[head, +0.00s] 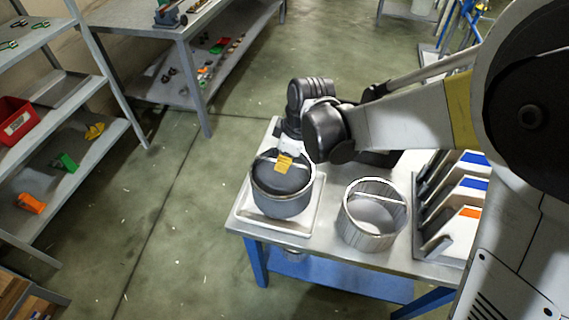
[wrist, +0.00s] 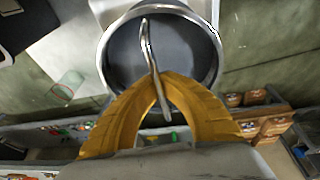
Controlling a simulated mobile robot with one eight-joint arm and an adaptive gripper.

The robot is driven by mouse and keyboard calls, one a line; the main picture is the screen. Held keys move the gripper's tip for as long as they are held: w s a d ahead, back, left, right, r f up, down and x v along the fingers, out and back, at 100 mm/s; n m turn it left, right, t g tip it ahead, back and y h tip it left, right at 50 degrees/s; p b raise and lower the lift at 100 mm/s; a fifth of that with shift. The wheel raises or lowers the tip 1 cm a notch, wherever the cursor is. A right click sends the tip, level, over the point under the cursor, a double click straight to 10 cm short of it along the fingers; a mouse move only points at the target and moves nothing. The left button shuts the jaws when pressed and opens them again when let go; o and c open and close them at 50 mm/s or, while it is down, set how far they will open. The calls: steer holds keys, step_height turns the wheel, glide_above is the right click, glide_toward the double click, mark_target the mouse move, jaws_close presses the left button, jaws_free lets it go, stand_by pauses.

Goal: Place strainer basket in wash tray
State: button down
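A round, dark grey basket (head: 283,200) with a metal rim is at the left of the small table, over a pale square tray (head: 243,215). I cannot tell whether it rests on the tray floor or hangs just above it. My gripper (head: 284,165) is directly over it. In the wrist view, the yellow fingers (wrist: 166,82) come together around the thin bar handle (wrist: 148,45) that crosses the basket's mouth (wrist: 115,72). A second round container (head: 373,228), lighter, with ribbed walls and a crossbar, stands right of the tray, apart from my gripper.
A rack of upright plates (head: 452,215) with blue and orange labels stands at the table's right. Shelves with a red bin (head: 14,122) are on the left. A workbench (head: 150,20) is at the back. The floor (head: 175,220) left of the table is clear.

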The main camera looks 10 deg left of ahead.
steer(key=x, duration=0.1)
steer(key=b+x, duration=0.1)
steer(key=x, duration=0.1)
steer(key=shift+d+f, duration=0.1)
steer(key=shift+d, duration=0.2)
steer(key=shift+s, duration=0.1)
steer(key=c, duration=2.2)
jaws_free()
steer(key=shift+f, duration=0.15)
steer(key=o, duration=0.6)
steer(key=shift+r, duration=0.2)
steer(key=p+v, duration=0.4)
steer(key=v, duration=0.8)
steer(key=shift+s+d+r, duration=0.1)
steer(key=shift+d, duration=0.1)
